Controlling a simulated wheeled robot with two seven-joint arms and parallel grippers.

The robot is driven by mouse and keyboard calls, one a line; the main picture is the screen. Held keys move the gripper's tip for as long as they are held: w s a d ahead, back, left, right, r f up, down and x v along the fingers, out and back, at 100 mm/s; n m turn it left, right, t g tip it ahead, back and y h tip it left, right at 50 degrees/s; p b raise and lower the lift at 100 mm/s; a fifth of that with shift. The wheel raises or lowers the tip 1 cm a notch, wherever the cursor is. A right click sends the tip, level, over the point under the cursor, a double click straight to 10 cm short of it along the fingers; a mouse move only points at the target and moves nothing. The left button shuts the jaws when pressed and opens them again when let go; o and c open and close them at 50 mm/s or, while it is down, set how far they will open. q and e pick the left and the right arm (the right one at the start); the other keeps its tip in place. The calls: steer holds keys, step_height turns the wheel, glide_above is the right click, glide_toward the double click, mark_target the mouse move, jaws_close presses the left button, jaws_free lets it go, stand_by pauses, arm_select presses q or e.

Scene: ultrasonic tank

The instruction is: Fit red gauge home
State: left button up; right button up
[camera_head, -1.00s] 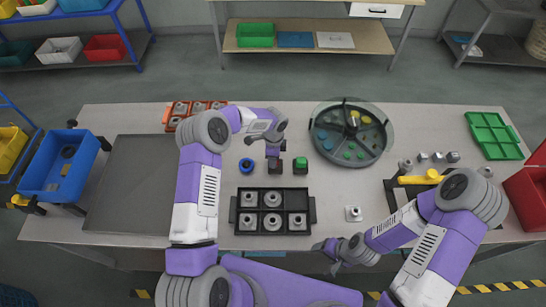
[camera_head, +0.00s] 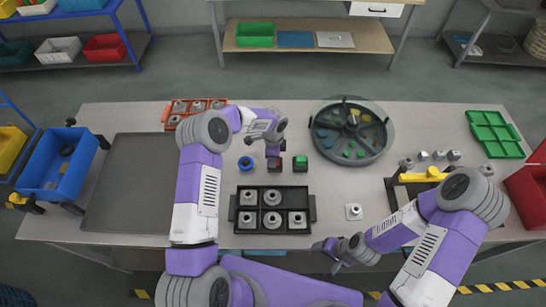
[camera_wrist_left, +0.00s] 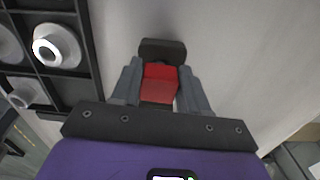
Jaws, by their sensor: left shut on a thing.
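My left gripper (camera_head: 273,154) is at the middle of the table in the head view, pointing down. It is shut on the red gauge, a small red block (camera_wrist_left: 160,82) that shows between the fingers in the left wrist view. A dark block (camera_wrist_left: 162,49) shows at the far end of the red gauge, close against it or just under it; I cannot tell whether the gauge is seated. In the head view the fingers hide most of the red gauge. My right gripper (camera_head: 327,256) is at the table's front edge, empty, its fingers apart.
A black tray (camera_head: 297,191) with several grey parts is in front. A round divided dish (camera_head: 377,155) stands to the right. A blue bin (camera_head: 42,180) is far left.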

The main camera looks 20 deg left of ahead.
arm_select(q)
steer(key=shift+s+d+f+b, duration=0.2)
steer(key=shift+f+b, duration=0.1)
steer(key=shift+f, duration=0.1)
steer(key=o, duration=1.2)
steer(key=shift+o, duration=0.2)
steer(key=shift+a, duration=0.1)
steer(key=shift+r, duration=0.15)
steer(key=shift+w+r+p, duration=0.1)
steer(key=shift+r+p, duration=0.25)
steer(key=shift+r, duration=0.2)
step_height(320, 180, up, 6)
steer(key=p, duration=0.3)
steer(key=shift+r, duration=0.15)
steer(key=shift+r+p, duration=0.3)
steer(key=shift+r, duration=0.1)
steer(key=shift+f, duration=0.1)
